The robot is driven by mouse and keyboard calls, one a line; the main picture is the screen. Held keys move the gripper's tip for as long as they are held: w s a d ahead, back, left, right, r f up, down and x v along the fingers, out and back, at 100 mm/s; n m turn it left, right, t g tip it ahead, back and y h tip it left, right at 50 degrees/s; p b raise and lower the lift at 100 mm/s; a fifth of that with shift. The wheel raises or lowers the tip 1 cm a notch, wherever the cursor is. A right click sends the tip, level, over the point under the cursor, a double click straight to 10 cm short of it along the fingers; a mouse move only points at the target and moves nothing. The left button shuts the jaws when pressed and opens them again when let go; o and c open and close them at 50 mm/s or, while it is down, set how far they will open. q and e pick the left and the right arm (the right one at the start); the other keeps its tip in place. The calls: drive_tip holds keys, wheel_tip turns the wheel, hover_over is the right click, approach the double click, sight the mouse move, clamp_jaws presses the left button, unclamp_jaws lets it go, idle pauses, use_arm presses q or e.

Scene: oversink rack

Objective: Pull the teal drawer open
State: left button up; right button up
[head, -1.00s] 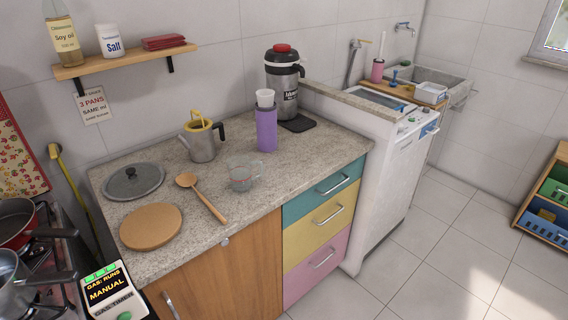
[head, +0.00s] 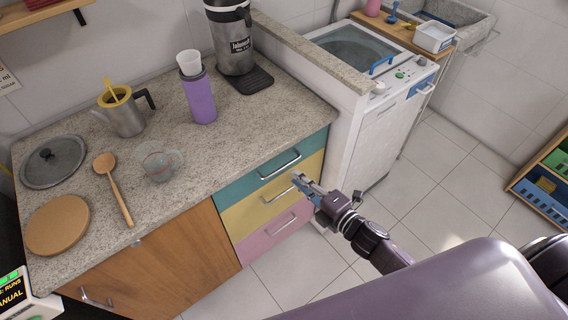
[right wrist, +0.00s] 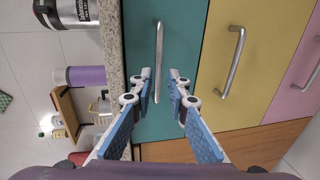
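The teal drawer (head: 254,178) is the top one of three under the granite counter, and it is shut. Its silver bar handle (head: 280,166) runs across its front. In the right wrist view the teal drawer (right wrist: 181,50) fills the middle, and its handle (right wrist: 158,62) lies ahead, between the lines of the two fingers. My right gripper (head: 300,186) is open and empty, in front of the drawers, just below and right of the teal handle. In the right wrist view the open fingers (right wrist: 161,84) show blue pads, with the handle's near end between the tips; contact cannot be told. My left gripper is not in view.
Below are a yellow drawer (head: 247,212) and a pink drawer (head: 250,244) with similar handles. The white washing machine (head: 368,148) stands right of the drawers behind a low wall. The floor in front is partly clear.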

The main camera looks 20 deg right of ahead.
sight(283, 168)
drive_tip(key=x, duration=0.7)
drive_tip(key=shift+s+a+r+p, duration=0.1)
drive_tip(key=shift+a+r+p, duration=0.05)
drive_tip(key=shift+p, duration=0.15)
drive_tip(key=shift+w+a, duration=0.1)
drive_tip(key=shift+w, duration=0.2)
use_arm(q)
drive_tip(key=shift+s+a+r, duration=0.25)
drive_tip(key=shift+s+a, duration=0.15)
use_arm(e)
clamp_jaws()
